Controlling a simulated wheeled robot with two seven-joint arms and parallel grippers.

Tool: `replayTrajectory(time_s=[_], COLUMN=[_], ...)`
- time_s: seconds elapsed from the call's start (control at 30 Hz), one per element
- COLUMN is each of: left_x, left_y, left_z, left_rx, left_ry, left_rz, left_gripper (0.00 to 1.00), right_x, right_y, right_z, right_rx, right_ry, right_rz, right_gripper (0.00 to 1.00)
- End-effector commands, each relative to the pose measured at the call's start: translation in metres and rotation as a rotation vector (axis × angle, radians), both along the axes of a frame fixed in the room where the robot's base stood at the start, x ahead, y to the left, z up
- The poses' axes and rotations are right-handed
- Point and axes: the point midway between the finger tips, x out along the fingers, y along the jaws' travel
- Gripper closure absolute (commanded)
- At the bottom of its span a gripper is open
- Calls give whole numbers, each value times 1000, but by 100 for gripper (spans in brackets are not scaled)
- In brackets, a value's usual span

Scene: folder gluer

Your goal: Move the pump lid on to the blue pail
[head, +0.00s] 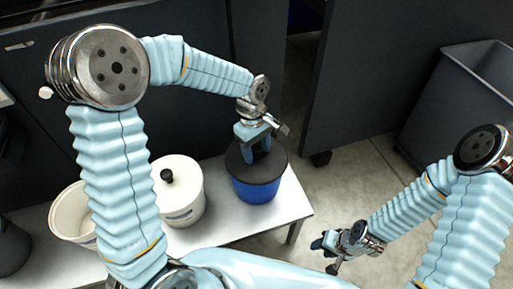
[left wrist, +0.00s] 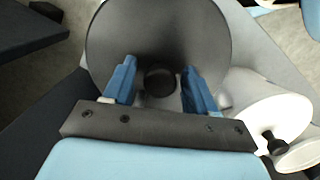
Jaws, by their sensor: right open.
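The blue pail (head: 257,190) stands on the bench's right end. A dark round lid (head: 266,168), which I take to be the pump lid, covers its top and looks level. In the left wrist view the lid (left wrist: 205,40) fills the upper middle, with a black knob (left wrist: 160,82) at its centre. My left gripper (head: 262,152) is above the lid. In the left wrist view its fingers (left wrist: 158,88) stand open on both sides of the knob, with a gap each side. My right gripper (head: 325,252) is open and empty, off the bench to the right.
A white pail with a white lid and black knob (head: 178,185) stands left of the blue pail. An open white pail (head: 66,215) is further left, partly behind my arm. A grey bin (head: 460,95) is at right; floor between is clear.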

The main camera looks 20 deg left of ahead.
Motion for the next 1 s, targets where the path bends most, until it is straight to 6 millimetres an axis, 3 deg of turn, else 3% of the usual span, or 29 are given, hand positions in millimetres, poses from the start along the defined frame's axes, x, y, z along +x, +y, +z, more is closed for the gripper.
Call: replayTrajectory(time_s=[0.3,0.43,0.8,1.0], left_x=[0,1,7,9], left_y=[0,1,9,13], left_z=[0,9,94,127], left_rx=[1,1,-1,0], left_ry=[1,-1,-4,-2], left_rz=[0,0,0,1], left_gripper=[35,35,35,35], right_x=[0,0,-2,-2], right_y=[0,0,4,5], right_z=[0,1,12,15], right_rx=[0,1,5,8], right_ry=[0,0,3,4], right_rz=[0,1,7,9], right_gripper=[57,57,57,57])
